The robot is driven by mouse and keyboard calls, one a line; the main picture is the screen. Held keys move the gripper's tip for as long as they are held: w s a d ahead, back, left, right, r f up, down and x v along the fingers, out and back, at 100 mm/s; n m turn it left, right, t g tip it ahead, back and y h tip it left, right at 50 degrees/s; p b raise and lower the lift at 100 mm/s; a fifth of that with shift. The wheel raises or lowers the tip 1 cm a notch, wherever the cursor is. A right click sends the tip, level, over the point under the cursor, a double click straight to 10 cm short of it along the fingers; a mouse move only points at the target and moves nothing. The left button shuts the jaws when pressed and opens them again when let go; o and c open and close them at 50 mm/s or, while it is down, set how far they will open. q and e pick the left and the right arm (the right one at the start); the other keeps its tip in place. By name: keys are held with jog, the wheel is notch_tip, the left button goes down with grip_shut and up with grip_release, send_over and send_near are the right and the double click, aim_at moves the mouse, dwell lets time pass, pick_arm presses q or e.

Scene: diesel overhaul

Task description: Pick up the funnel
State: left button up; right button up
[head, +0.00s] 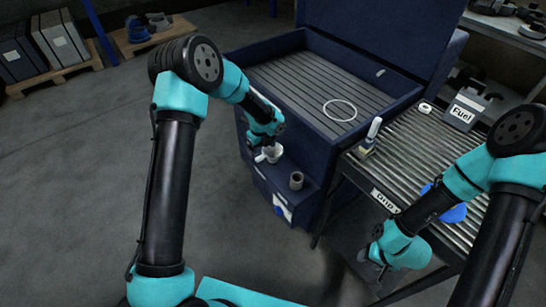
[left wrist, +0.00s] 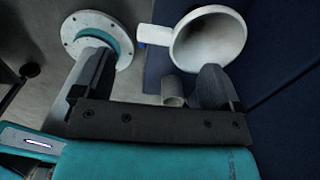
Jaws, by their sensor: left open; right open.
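The funnel (head: 271,156) is white and sits at the front ledge of the dark blue parts washer, under my left gripper. In the left wrist view the funnel (left wrist: 210,38) shows as a wide round mouth with a flat tab on its left side. My left gripper (head: 264,143) is open, with its fingers over the ledge. In the wrist view its right finger overlaps the lower edge of the funnel, and the tab lies between the fingers; contact cannot be told. My right gripper (head: 377,257) is open and empty, low in front of the roller table.
A grey cup (head: 296,180) stands on the ledge right of the funnel; the wrist view shows it too (left wrist: 173,89). A white ring (head: 340,110) lies in the washer's tray. The roller table (head: 405,160) holds a fuel jug (head: 465,108) and a white-topped bottle (head: 371,134).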

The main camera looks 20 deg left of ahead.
aim_at(262, 156)
pick_arm(q)
jog(key=shift+w+a+f, duration=0.1)
jog(key=shift+w+f, duration=0.05)
jog(key=shift+f, duration=2.45)
jog(key=c, duration=1.2)
